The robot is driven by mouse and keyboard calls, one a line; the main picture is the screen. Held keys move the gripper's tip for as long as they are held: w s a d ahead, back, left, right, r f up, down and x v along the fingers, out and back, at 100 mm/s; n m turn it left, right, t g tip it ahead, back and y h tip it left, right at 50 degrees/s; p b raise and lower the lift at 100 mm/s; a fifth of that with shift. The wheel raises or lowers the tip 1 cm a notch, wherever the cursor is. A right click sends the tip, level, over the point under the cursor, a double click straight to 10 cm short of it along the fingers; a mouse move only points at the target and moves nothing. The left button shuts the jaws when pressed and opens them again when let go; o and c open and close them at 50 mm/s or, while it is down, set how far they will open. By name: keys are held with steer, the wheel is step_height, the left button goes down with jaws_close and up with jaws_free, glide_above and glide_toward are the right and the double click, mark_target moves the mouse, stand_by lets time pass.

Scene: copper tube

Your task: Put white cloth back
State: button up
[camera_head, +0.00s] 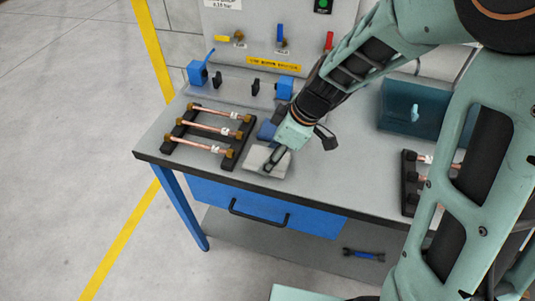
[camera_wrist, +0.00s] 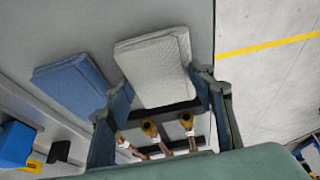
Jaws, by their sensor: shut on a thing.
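The white cloth (camera_head: 254,158) is a folded, pale pad at the front edge of the workbench, right of the left tube rack. In the wrist view the white cloth (camera_wrist: 153,67) lies between my two fingers. My gripper (camera_head: 273,160) points down over the cloth and is shut on it; its fingers (camera_wrist: 161,88) show on both sides of the cloth in the wrist view. I cannot tell whether the cloth touches the bench top. A folded blue cloth (camera_head: 266,130) lies just behind, partly hidden by my gripper; it also shows in the wrist view (camera_wrist: 74,84).
The left black rack (camera_head: 232,157) holds copper tubes (camera_head: 208,126) close to the left of my gripper. Blue clamps (camera_head: 198,73) and a valve panel (camera_head: 265,35) stand behind. A teal bin (camera_head: 410,110) and another rack (camera_head: 409,180) are right. Bare bench top (camera_head: 345,165) lies between.

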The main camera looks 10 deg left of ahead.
steer(key=shift+d, duration=0.1)
steer(key=shift+f+b, duration=0.2)
steer(key=shift+b, duration=0.1)
steer(key=o, duration=1.1)
steer(key=shift+r, duration=0.1)
steer(key=shift+r+p, duration=0.3)
steer(key=shift+p, duration=0.2)
steer(key=v, duration=1.1)
steer(key=shift+d+r, duration=0.15)
steer(key=shift+r, duration=0.2)
steer(key=shift+w, duration=0.1)
